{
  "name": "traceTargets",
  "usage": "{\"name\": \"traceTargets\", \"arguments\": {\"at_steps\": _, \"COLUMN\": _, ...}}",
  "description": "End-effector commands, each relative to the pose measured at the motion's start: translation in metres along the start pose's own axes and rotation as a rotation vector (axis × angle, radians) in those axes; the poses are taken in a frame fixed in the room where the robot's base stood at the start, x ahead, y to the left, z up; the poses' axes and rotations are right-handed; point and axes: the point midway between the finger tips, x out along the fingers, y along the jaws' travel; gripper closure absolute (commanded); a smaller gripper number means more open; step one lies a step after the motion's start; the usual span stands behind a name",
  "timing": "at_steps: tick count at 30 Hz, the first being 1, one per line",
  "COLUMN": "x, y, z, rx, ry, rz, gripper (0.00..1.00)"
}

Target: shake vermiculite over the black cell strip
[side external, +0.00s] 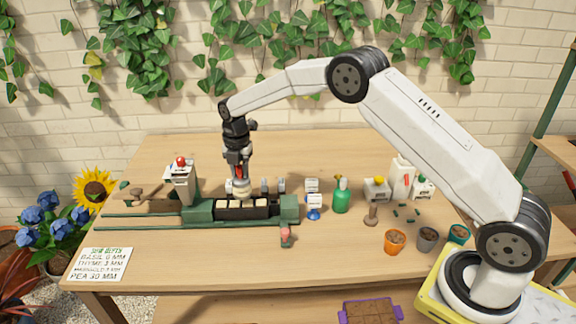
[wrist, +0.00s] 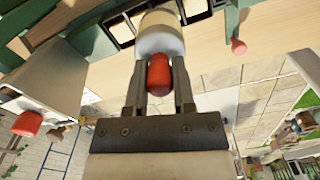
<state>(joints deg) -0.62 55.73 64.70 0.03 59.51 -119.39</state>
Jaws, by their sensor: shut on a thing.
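My gripper (side external: 238,172) points down over the black cell strip (side external: 232,213). In the wrist view my gripper (wrist: 159,75) is shut on the red knob (wrist: 159,72) of a pale shaker (wrist: 160,38) with a cream band. The shaker (side external: 241,189) hangs just above the strip and hides part of its back. Several cells of the strip show pale cream tops, and the strip also shows at the top of the wrist view (wrist: 119,12). I cannot make out falling grains.
The strip sits in a green bench fixture (side external: 290,210). A dispenser with a red knob (side external: 181,162) stands left. A blue-based white item (side external: 313,207), a green bottle (side external: 341,197) and small pots (side external: 395,241) stand right. A red-topped peg (side external: 286,236) stands in front. The front table is mostly clear.

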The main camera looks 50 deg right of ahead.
Motion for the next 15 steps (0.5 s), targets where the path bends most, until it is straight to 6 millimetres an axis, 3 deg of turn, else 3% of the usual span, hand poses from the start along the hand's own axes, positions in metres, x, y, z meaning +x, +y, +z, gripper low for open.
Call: {"name": "traceTargets", "arguments": {"at_steps": 15, "x": -0.001, "y": -0.023, "z": 0.006, "rx": 0.001, "ry": -0.001, "rz": 0.001, "gripper": 1.0}}
